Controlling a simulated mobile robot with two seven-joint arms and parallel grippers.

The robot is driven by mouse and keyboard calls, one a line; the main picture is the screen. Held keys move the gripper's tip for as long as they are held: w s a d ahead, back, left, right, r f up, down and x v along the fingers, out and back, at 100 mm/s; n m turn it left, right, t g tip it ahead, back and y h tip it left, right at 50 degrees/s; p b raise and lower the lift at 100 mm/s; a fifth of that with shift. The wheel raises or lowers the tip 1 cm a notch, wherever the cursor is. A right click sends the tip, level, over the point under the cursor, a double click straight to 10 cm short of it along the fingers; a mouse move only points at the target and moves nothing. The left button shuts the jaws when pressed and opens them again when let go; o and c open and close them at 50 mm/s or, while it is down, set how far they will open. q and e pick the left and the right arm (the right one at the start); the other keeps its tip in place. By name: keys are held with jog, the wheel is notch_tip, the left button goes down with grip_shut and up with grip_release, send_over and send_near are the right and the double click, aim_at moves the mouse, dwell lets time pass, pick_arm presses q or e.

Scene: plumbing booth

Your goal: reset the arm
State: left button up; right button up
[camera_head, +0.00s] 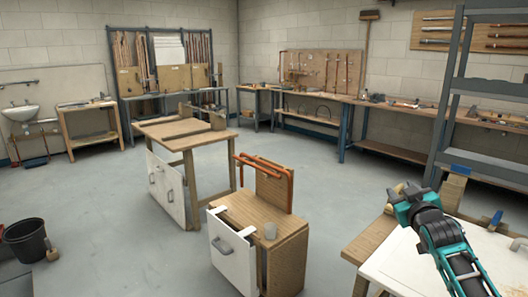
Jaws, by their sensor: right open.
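My right arm comes in from the lower right, and its black and teal right gripper (398,192) is above the far left part of a white-topped workbench (430,262). The gripper is open and points away from me. No object shows clearly between its fingers, though the fingertips are small and partly hidden by the wrist. A wooden block lies close behind the gripper; I cannot tell whether they touch. My left gripper is not in view.
A black bucket (24,240) sits far left. Grey shelving (450,90) rises at right. Open floor lies between.

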jog(key=s+a+f+g+y, duration=0.1)
jog(key=s+a+f+g, duration=0.1)
jog(key=s+a+f, duration=0.5)
jog(key=s+a+f+g+y, duration=0.2)
jog(key=s+a+f, duration=0.5)
jog(key=s+f, duration=1.1)
jog(key=shift+s+f+y, duration=0.15)
jog(key=shift+f+y, duration=0.05)
jog(key=shift+y, duration=0.1)
jog(key=s+a+f, duration=0.1)
jog(key=s, duration=0.3)
jog(key=s+a+f+g, duration=0.1)
jog(key=s, duration=0.3)
jog(key=s+a+f+m+g, duration=0.1)
jog(key=s, duration=0.3)
jog(key=shift+s+a+f, duration=0.15)
jog(key=shift+a, duration=0.1)
jog(key=shift+c, duration=0.3)
